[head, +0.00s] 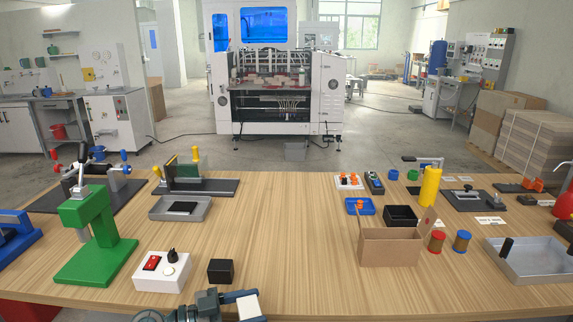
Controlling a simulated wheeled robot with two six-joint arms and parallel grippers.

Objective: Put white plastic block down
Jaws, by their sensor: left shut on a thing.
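My left gripper (232,303) comes in at the bottom edge, left of the middle, in front of the wooden table's near edge. It is shut on a white plastic block (249,308), which shows at its right side with the lower part cut off by the picture edge. The block appears held in the air, not resting on the table. My right gripper is not in view.
A black box (221,271) and a white switch box (162,271) stand close behind the left gripper. A green press (98,240) is farther left. A cardboard box (390,247) stands right of the middle. The table's middle (290,235) is clear.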

